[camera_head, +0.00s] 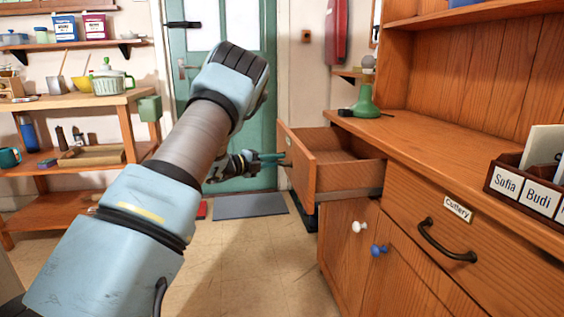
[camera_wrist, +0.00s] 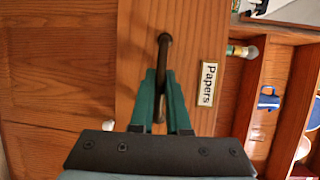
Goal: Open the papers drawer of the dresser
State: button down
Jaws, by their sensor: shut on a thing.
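The papers drawer (camera_head: 309,178) of the wooden dresser (camera_head: 420,143) stands pulled out, with its front well clear of the cabinet and part of its inside showing. In the wrist view its front (camera_wrist: 137,45) bears a "Papers" label (camera_wrist: 208,83) beside a dark bar handle (camera_wrist: 163,50). My gripper (camera_wrist: 162,85) has its green fingers shut on this handle. In the head view my gripper (camera_head: 275,158) reaches the drawer front from the left, and the handle is hard to make out there.
A closed "Cutlery" drawer (camera_head: 458,210) with a dark handle sits to the right. Below are doors with a white knob (camera_head: 357,227) and a blue knob (camera_head: 378,250). A green lamp (camera_head: 365,103) stands on the dresser top.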

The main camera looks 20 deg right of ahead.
jog(key=c, duration=0.9)
grip_release()
jog(key=v, duration=1)
jog(key=shift+a, duration=0.4)
jog(key=shift+r, duration=0.1)
